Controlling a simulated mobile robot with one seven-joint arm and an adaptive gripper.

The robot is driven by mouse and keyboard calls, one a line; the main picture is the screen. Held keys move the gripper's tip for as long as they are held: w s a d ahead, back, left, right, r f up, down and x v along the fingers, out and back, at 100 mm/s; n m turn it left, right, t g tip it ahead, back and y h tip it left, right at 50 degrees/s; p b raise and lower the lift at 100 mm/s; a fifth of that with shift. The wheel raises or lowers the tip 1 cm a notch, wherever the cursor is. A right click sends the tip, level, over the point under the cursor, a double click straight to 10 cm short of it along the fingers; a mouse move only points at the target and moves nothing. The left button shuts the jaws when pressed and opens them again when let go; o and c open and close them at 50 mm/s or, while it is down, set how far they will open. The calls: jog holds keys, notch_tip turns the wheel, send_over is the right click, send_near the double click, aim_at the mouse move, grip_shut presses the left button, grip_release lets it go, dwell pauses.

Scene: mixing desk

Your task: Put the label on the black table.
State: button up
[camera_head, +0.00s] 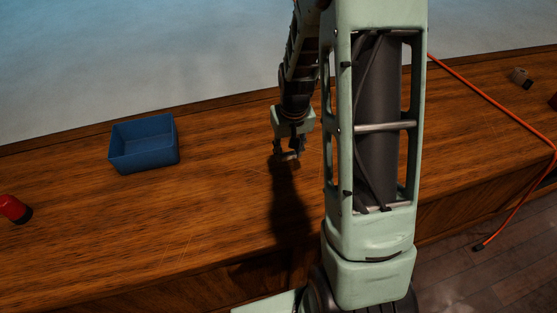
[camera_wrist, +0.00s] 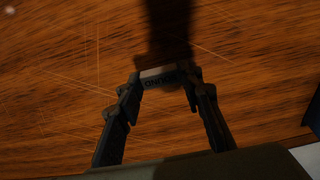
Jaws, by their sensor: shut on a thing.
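My gripper (camera_head: 288,150) hangs over the brown wooden desk, left of my large arm link. In the wrist view my gripper (camera_wrist: 161,84) has its two fingers closed in on a small, flat, greyish piece with dark marks, likely the label (camera_wrist: 158,72). The piece spans the gap between the fingertips. It is dark, and its marks cannot be read. In the head view it is too small to make out clearly. The gripper's shadow falls on the wood below. No black table can be made out in either view; the surface under the gripper is brown wood.
An open blue box (camera_head: 144,145) stands on the desk (camera_head: 215,190) at left. A red cylinder (camera_head: 12,208) lies at the far left edge. An orange cable (camera_head: 490,98) crosses the right side and hangs to the floor. A small greyish thing (camera_head: 519,76) sits at far right.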

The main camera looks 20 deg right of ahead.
jog(key=w+d+r+b, duration=0.1)
jog(key=d+r+b, duration=0.3)
jog(key=d+r, duration=0.2)
send_over(263, 155)
jog(key=f, duration=0.8)
jog(key=shift+s+d, duration=0.35)
jog(key=shift+s, duration=0.05)
jog(key=shift+w+a+f+b, duration=0.1)
jog(key=shift+a+f+b, duration=0.1)
jog(key=shift+f, duration=0.85)
jog(key=shift+w+a+f+b, duration=0.1)
jog(key=shift+a+f, duration=0.05)
jog(key=shift+f, duration=0.85)
jog(key=shift+f, duration=0.1)
jog(key=o, duration=0.4)
jog(key=shift+f, duration=0.1)
jog(key=o, duration=0.4)
